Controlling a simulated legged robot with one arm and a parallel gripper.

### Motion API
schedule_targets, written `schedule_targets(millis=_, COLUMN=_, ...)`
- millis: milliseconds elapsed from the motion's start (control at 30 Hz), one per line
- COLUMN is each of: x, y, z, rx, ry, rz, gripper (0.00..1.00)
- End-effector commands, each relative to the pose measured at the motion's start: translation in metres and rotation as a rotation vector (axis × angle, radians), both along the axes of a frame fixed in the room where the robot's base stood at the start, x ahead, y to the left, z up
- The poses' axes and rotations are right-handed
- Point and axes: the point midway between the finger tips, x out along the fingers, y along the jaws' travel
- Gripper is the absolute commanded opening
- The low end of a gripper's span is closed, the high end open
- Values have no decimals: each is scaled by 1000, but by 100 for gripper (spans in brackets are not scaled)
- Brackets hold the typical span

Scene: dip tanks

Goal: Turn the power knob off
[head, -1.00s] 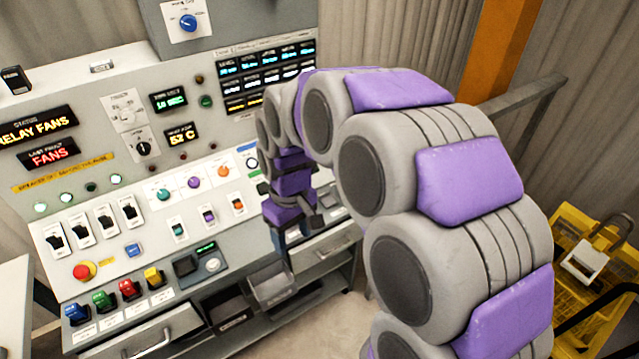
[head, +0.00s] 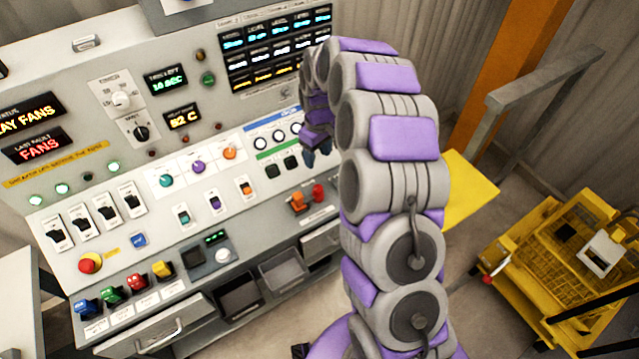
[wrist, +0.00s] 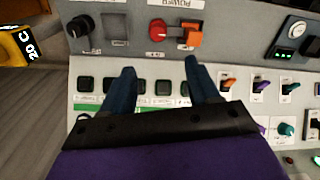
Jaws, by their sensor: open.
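A red knob (wrist: 158,29) and an orange lever-like switch (wrist: 193,37) stand side by side on the grey panel near a label that reads POWER (wrist: 176,4) in the wrist view. In the head view the red knob (head: 319,192) is right of the orange switch (head: 298,201), low on the console's right side. I cannot tell which of the two is the power knob. My gripper (wrist: 160,75) is open and empty, its two dark blue fingers spread over the row of dark buttons, apart from the red knob. In the head view my gripper (head: 317,157) is partly hidden by its own wrist.
A black knob (wrist: 80,27) sits left of the red knob in the wrist view. Small coloured switches (wrist: 258,84) are to the right. A yellow block marked 20 C (wrist: 15,45) is at the left edge. A yellow cart (head: 570,250) stands on the floor at right.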

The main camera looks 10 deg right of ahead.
Motion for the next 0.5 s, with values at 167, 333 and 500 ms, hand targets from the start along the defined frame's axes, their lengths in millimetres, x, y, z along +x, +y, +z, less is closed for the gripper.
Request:
schedule_targets(millis=167, x=0, y=-3, z=-36, rx=3, ry=2, rz=-2, gripper=60)
schedule_targets(millis=333, x=-1, y=-4, z=-70, rx=5, ry=0, rz=-3, gripper=60)
schedule_targets(millis=500, x=-2, y=0, z=-103, rx=2, ry=3, rz=-2, gripper=60)
